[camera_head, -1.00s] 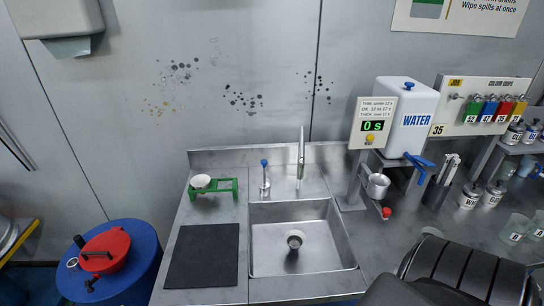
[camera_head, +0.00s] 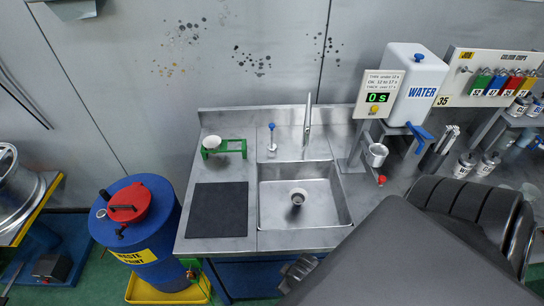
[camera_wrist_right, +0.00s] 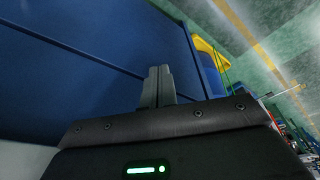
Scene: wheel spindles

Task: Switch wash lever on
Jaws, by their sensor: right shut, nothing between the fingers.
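The wash lever (camera_head: 272,140) is a slim metal post with a blue knob on top, standing upright behind the sink's left rear corner. The steel tap (camera_head: 307,122) rises to its right behind the sink basin (camera_head: 299,210). No water shows from the tap. My right arm comes in from the lower right, and my right gripper (camera_head: 298,272) is partly hidden at the counter's front edge, well in front of the lever. In the right wrist view its fingers (camera_wrist_right: 157,87) are together and empty, against a blue panel. My left gripper is out of view.
A black mat (camera_head: 217,210) lies left of the basin, with a green stand (camera_head: 224,147) behind it. A blue waste drum (camera_head: 140,240) with a red lid stands left of the counter. The water tank (camera_head: 410,85) and metal cup (camera_head: 376,154) stand at right.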

